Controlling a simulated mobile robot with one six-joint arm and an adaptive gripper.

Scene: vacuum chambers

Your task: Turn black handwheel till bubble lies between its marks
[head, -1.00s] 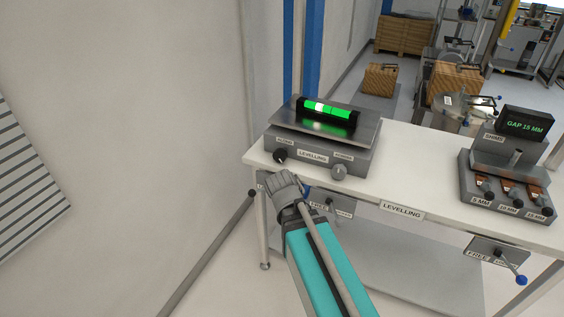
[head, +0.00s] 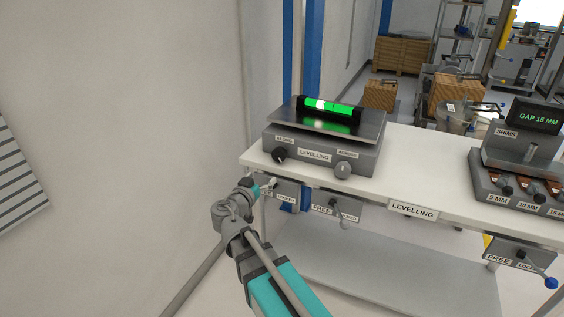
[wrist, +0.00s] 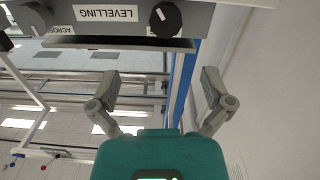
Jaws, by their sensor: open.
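The black handwheel (head: 279,155) is on the left of the front of the grey levelling box, with a white pointer line. It also shows in the upside-down wrist view (wrist: 166,19). The green vial (head: 343,109) lies on the tilting plate on top; its pale bubble (head: 319,104) sits left of the vial's middle, and I cannot clearly tell its place against the marks. My gripper (head: 268,185) is below and in front of the black handwheel, near the table edge. In the wrist view my gripper (wrist: 159,76) is open and empty, apart from the wheel.
A grey handwheel (head: 343,169) sits to the right on the same box. Clamp levers marked FREE (head: 337,207) hang below the table's front edge (head: 413,211). A shims stand (head: 518,155) is at the right. A wall rises at the left.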

